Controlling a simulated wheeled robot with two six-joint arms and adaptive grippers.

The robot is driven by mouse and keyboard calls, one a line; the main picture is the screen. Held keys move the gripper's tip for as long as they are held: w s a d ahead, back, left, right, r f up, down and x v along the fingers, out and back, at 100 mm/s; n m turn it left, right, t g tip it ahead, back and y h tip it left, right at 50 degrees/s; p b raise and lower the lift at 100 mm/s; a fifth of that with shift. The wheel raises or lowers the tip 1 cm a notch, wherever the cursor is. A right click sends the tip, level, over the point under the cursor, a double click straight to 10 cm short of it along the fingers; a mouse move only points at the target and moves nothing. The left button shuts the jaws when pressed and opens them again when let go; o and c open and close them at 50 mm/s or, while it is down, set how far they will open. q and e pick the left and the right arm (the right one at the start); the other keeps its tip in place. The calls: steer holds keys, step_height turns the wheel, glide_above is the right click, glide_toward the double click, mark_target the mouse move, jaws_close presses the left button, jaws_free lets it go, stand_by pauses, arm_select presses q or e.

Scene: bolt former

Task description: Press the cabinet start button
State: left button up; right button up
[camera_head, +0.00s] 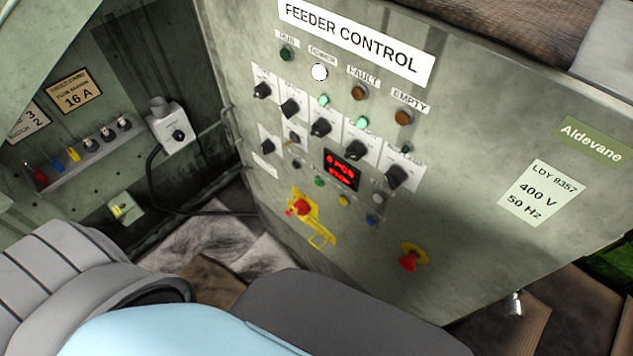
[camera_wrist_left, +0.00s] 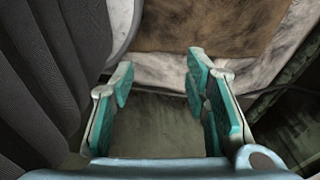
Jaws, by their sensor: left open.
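The feeder control cabinet (camera_head: 470,130) fills the middle and right of the head view, its front panel lit and labelled. Below its knobs is a row of small buttons, including a green button (camera_head: 319,181), a yellow button (camera_head: 344,201) and a blue button (camera_head: 372,220). No start label is readable by them. My left gripper (camera_wrist_left: 157,74) shows in the left wrist view, open and empty, with its teal-padded fingers apart above the floor. It is not visible in the head view, and no button shows between its fingers. My right gripper is out of view.
A red display (camera_head: 342,170) sits above the buttons. Red emergency-type buttons stand out lower down, one by a yellow guard (camera_head: 318,235), another at right (camera_head: 408,260). A grey switch box (camera_head: 168,127) with a cable is on the left wall.

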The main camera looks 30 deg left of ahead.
arm_select(q)
jaws_close()
stand_by(1.1)
